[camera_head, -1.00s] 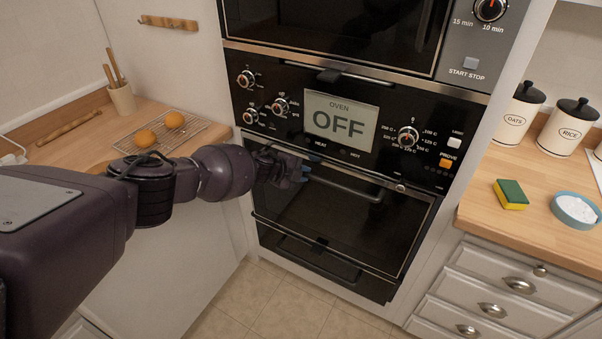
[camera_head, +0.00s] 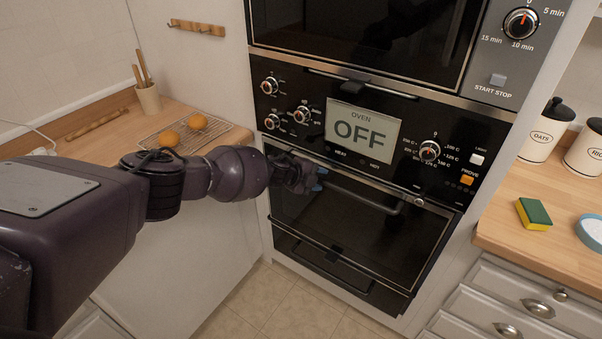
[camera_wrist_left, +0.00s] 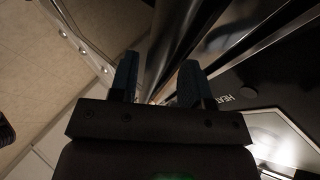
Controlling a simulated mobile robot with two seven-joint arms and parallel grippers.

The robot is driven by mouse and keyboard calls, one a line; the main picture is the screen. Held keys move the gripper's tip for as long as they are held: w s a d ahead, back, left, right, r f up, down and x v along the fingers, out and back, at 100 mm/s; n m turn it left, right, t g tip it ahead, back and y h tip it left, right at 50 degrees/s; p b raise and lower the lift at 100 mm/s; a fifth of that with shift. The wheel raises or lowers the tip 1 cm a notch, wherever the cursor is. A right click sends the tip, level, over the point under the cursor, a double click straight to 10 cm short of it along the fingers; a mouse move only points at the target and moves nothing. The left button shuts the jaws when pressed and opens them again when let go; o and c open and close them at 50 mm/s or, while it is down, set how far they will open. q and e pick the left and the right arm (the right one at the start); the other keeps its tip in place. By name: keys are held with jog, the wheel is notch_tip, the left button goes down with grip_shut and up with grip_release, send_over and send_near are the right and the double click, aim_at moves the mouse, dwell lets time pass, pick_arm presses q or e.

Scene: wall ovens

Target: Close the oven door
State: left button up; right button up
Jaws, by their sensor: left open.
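The oven door (camera_head: 345,232) is a dark glass panel below the control panel in the head view. It looks shut or nearly so; I cannot tell if it is fully flush. Its bar handle (camera_head: 365,198) runs across its upper part. My left gripper (camera_head: 320,180) is at the left end of the handle, by the door's upper left. In the left wrist view, the open blue fingers (camera_wrist_left: 157,80) point towards dark, shiny oven surfaces. I cannot tell whether they touch the door. My right gripper is out of view.
The oven's control panel (camera_head: 362,134) reads OFF, with knobs around it. A right counter (camera_head: 500,232) holds a sponge (camera_head: 533,213) and canisters, above drawers (camera_head: 520,290). The tiled floor (camera_head: 290,315) in front is clear.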

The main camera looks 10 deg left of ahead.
pick_arm(q)
jog(key=p+v, duration=0.2)
jog(key=v, duration=0.7)
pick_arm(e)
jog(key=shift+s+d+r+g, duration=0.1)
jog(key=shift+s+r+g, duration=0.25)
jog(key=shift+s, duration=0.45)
pick_arm(q)
jog(key=shift+w+f, duration=0.1)
